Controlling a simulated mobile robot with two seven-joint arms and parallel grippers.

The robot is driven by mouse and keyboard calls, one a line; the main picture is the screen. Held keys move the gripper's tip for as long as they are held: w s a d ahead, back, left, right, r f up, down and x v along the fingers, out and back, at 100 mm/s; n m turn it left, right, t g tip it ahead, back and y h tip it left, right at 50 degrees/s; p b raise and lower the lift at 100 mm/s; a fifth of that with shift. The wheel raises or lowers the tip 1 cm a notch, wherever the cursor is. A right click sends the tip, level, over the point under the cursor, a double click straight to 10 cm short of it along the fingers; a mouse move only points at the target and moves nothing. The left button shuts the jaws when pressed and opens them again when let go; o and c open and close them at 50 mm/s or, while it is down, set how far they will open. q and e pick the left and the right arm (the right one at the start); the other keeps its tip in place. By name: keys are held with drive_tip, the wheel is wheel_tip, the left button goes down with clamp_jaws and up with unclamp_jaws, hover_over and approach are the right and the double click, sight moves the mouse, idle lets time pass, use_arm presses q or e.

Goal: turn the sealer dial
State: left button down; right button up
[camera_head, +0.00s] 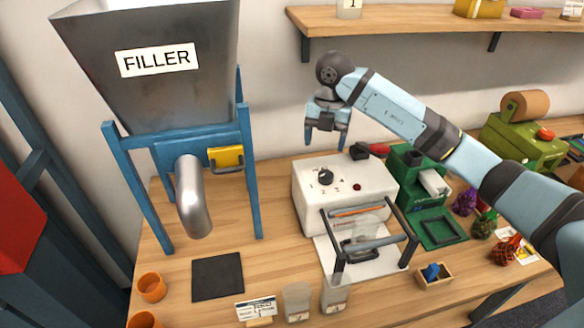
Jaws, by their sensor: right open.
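The sealer (378,187) is a white box on the wooden table, with a black bar frame at its front. Its dial (326,177) is a small black knob on the sloped top face, with printed marks around it. A small red button or light (357,187) is to the right of the dial. My right gripper (327,141) points down above the back of the sealer, over the dial in the picture. Its two fingers are apart and nothing is between them; it appears clear of the dial. My left gripper is not in view.
The filler hopper (150,95) on blue legs stands at the left. A green machine (405,160) is right of the sealer. A shelf (440,27) runs above my right arm.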

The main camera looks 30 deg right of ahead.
sight(326, 174)
drive_tip(key=shift+m+h, duration=0.3)
drive_tip(key=shift+h, duration=0.3)
drive_tip(key=f, duration=0.4)
drive_tip(key=d+f, duration=0.1)
drive_tip(key=f, duration=0.3)
drive_tip(key=w+d+f, duration=0.1)
drive_tip(key=f, duration=0.3)
drive_tip(key=shift+f+p, duration=0.1)
drive_tip(key=shift+p, duration=0.3)
drive_tip(key=c, duration=0.9)
